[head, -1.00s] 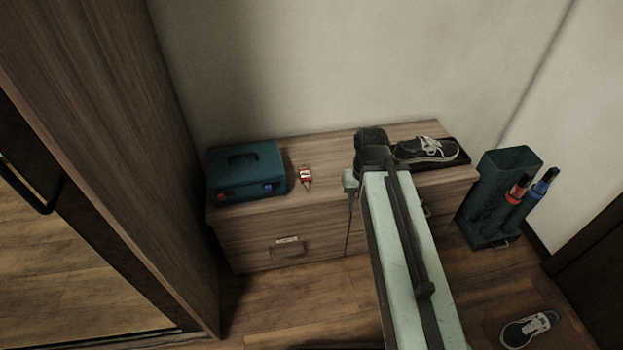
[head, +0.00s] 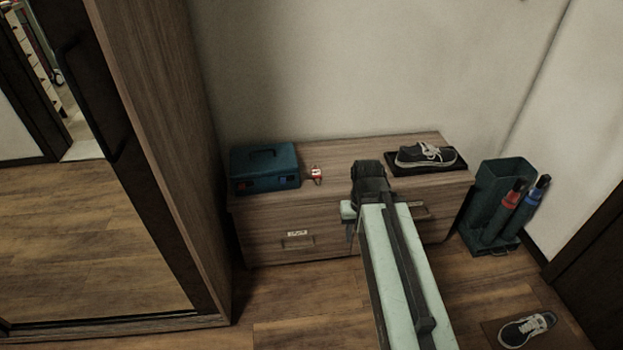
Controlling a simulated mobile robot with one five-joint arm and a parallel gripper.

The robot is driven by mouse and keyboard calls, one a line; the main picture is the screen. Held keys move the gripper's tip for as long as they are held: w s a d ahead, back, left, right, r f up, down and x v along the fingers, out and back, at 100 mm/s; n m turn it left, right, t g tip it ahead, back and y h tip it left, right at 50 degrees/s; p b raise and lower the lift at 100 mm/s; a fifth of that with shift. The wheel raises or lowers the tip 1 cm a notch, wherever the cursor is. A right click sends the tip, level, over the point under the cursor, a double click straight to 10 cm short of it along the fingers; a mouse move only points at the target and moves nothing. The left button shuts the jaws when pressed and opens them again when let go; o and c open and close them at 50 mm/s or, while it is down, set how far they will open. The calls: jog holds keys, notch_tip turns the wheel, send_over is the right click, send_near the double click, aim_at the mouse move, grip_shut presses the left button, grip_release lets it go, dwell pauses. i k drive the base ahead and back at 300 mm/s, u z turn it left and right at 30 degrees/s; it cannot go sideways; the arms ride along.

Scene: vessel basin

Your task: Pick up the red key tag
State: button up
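The red key tag (head: 316,173) is small, red and white, and lies on top of the low wooden cabinet (head: 350,151), just right of the teal box. My gripper (head: 352,235) is at the far end of my arm, in front of the cabinet and right of the tag in the picture. It is apart from the tag. My own arm hides most of the gripper, so its fingers cannot be made out clearly.
A teal box (head: 265,168) stands left of the tag. A dark shoe (head: 425,155) sits on a black tray at the cabinet's right. An umbrella stand (head: 496,205) is right of the cabinet. Another shoe (head: 527,328) lies on a floor mat. A tall mirrored wardrobe (head: 165,130) rises at left.

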aim_at(317, 174)
jog(key=u, duration=0.25)
jog(key=i, duration=0.5)
jog(key=z, duration=0.1)
jog(key=k, duration=0.5)
jog(key=z, duration=1.35)
jog(key=i, duration=1.25)
jog(key=u, duration=3.2)
